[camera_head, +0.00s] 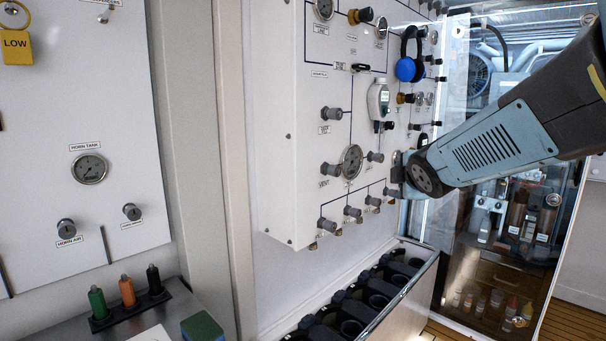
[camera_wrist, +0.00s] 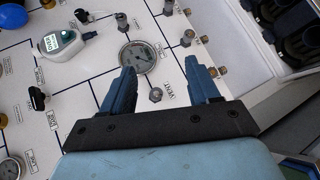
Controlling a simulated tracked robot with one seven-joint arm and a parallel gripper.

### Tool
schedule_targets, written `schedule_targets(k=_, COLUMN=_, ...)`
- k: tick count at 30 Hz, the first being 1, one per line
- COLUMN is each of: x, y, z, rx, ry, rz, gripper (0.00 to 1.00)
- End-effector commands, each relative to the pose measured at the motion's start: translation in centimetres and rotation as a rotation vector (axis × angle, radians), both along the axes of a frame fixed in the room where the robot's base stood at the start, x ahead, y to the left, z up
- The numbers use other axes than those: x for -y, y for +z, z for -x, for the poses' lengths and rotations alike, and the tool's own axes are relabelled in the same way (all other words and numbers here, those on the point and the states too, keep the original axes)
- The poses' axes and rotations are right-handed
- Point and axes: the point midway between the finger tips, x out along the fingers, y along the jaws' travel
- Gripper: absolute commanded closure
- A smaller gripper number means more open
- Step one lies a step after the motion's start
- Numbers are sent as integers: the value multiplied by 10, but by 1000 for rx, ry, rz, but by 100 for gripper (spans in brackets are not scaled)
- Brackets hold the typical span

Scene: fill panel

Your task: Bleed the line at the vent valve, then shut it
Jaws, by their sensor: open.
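The vent valve is a small grey knob (camera_head: 330,169) above a VENT label, left of a round gauge (camera_head: 351,160) on the white panel. In the wrist view the vent valve (camera_wrist: 155,94) shows between my fingers in the picture, below the gauge (camera_wrist: 138,57). My gripper (camera_wrist: 161,66) is open, with blue fingers spread and nothing between them that I can see held. I cannot tell how far the fingertips are from the panel.
Several similar grey knobs (camera_head: 354,211) line the panel's lower part. A white meter with a display (camera_head: 378,100) and blue ear defenders (camera_head: 408,68) hang higher up. A long bin (camera_head: 408,294) of dark holders stands below the panel. A side panel with a gauge (camera_head: 89,168) is at left.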

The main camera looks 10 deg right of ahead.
Motion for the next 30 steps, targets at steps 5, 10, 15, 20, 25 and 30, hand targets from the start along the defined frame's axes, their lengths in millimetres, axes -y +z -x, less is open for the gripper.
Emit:
schedule_targets(k=5, x=9, y=7, z=-42, rx=81, ry=265, rz=421, gripper=39)
schedule_targets(k=10, x=6, y=5, z=-67, rx=187, ry=519, rz=811, gripper=39)
schedule_targets(k=15, x=-3, y=-6, z=-76, rx=339, ry=747, rz=1158, gripper=39)
schedule_targets(k=20, x=-10, y=-17, z=-70, rx=502, ry=890, rz=1390, gripper=39)
schedule_targets(k=25, x=-14, y=-24, z=-62, rx=622, ry=958, rz=1519, gripper=39)
schedule_targets(k=30, x=-19, y=-25, z=-63, rx=664, ry=975, rz=1555, gripper=39)
